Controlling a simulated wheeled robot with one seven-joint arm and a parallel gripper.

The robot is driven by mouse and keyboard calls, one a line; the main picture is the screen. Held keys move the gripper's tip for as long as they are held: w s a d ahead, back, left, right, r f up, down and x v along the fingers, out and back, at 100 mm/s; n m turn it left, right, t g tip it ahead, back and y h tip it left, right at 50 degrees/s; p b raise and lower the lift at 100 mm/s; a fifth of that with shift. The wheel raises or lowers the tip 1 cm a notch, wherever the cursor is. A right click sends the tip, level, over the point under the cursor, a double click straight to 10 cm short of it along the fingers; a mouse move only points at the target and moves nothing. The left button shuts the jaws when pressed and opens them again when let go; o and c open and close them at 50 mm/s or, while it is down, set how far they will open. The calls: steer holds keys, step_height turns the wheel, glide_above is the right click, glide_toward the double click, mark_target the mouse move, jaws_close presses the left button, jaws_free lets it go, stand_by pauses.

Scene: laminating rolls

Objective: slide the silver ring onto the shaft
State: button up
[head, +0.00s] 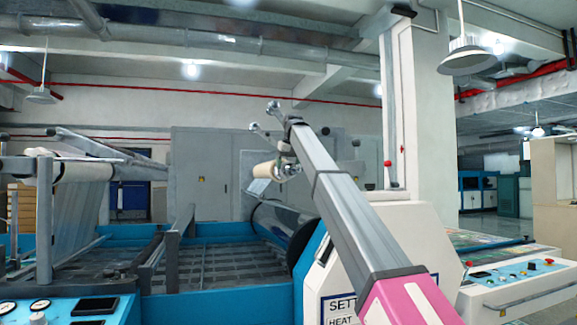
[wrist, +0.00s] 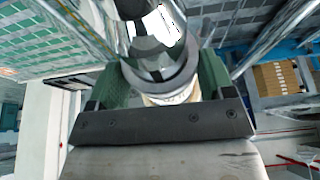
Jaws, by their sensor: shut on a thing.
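My gripper (wrist: 165,78) has a green finger on each side and is shut on the silver ring (wrist: 158,82), which it grips by its outer sides. A dark, round shaft-like part (wrist: 131,10) comes down from the top of the wrist view toward the ring. I cannot tell whether it passes through the ring or lies behind it. A cream roll-like part (wrist: 180,96) shows just beyond the ring, partly hidden by the gripper body. In the head view my arm reaches up and left, and a cream roll (head: 265,170) shows beside its far end. The ring is too small to make out there.
A blue-framed laminating machine (head: 220,305) with a dark slatted bed fills the lower left. A white housing (head: 385,250) stands behind my arm. A film roll on a grey stand (head: 45,215) is at the left. A white column (head: 415,110) rises at the right.

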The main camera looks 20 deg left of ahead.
steer(key=shift+w+a+r, duration=0.1)
steer(key=shift+w+a, duration=0.05)
steer(key=shift+w, duration=0.05)
steer(key=o, duration=1)
steer(key=shift+w, duration=0.1)
steer(key=v, duration=1)
steer(key=shift+r, duration=0.35)
steer(key=shift+s, duration=0.3)
